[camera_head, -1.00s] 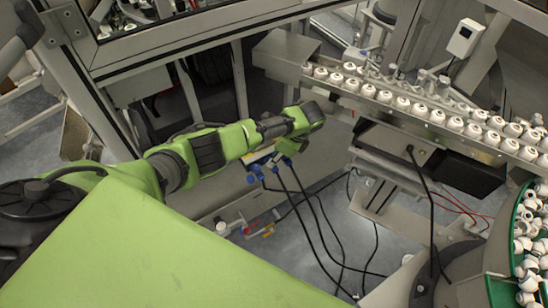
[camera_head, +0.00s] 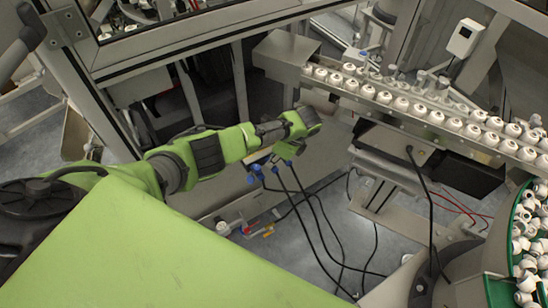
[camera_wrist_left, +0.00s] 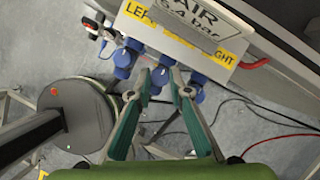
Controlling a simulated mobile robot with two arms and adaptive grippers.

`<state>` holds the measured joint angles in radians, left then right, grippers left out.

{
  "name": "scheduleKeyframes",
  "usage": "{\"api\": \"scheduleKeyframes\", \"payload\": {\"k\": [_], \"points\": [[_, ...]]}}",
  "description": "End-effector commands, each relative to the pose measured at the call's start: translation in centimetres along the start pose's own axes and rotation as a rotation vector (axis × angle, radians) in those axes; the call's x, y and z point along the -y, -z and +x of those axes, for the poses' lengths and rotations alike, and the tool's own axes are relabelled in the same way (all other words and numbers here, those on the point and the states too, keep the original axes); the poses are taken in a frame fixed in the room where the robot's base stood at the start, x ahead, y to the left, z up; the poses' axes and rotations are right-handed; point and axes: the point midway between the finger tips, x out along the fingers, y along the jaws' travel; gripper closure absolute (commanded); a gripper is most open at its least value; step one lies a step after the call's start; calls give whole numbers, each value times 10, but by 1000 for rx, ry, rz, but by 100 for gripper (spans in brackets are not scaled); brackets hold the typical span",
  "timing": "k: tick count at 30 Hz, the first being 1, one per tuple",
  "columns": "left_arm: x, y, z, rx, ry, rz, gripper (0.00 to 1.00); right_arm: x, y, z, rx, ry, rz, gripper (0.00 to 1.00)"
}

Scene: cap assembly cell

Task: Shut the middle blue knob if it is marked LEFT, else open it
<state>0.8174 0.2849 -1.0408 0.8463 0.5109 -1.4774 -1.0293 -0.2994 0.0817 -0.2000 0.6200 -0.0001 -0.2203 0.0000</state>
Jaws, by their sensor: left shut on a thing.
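A row of blue knobs shows below a panel in the left wrist view. The middle blue knob (camera_wrist_left: 158,76) sits between the fingers of my left gripper (camera_wrist_left: 169,73), which are shut on it and partly hide it. A left blue knob (camera_wrist_left: 124,66) and a right blue knob (camera_wrist_left: 196,82) flank it. A yellow LEFT label (camera_wrist_left: 141,12) is above the left side, and a yellow label ending in "GHT" (camera_wrist_left: 222,57) is at the right. My right gripper is not in view.
A white AIR 5.4 bar sign (camera_wrist_left: 200,18) is on the panel. Black hoses (camera_head: 310,215) hang below the knobs. A red hose (camera_wrist_left: 254,64) is right of the panel. A rail of white caps (camera_head: 430,112) runs above right.

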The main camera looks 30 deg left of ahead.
Motion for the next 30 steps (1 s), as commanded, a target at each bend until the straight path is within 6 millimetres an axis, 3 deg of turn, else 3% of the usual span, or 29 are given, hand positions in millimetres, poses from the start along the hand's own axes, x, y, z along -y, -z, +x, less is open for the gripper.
{"api": "scheduleKeyframes", "payload": {"k": [15,30], "points": [[-5,-3,-3,1,156,379,100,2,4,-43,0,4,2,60],[-7,-5,0,1,340,818,100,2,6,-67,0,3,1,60]]}}
